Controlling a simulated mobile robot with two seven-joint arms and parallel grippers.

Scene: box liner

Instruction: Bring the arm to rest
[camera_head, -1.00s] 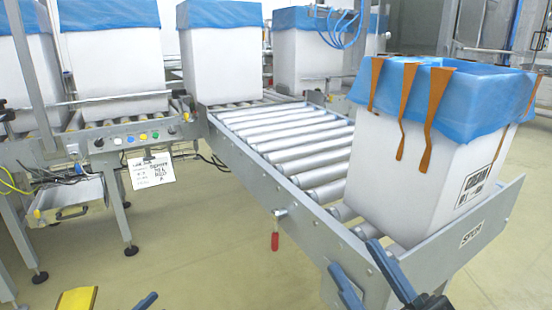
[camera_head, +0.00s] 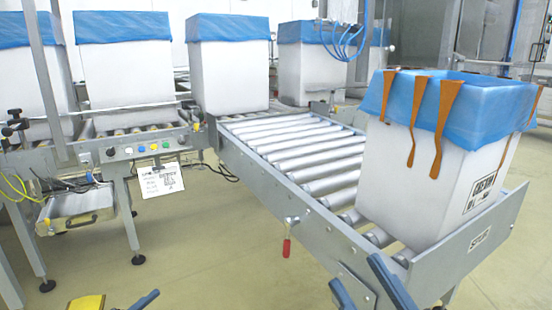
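My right gripper (camera_head: 354,271) is at the bottom right, in front of the roller conveyor's near side rail. Its two blue fingers stand apart with nothing visible between them. My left gripper (camera_head: 146,299) shows only as a blue tip at the bottom edge, over the floor. The rest of it is out of frame, so its opening is hidden. A white box (camera_head: 425,175) with a blue liner (camera_head: 490,103) folded over its rim stands upright on the conveyor. Several orange straps (camera_head: 444,115) hang over the liner.
The roller conveyor (camera_head: 308,160) runs back to another lined box (camera_head: 231,78). A red-handled lever (camera_head: 287,247) hangs from its rail. A button panel (camera_head: 145,150) is at left. A yellow object (camera_head: 87,302) is partly visible at bottom left. Floor between is clear.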

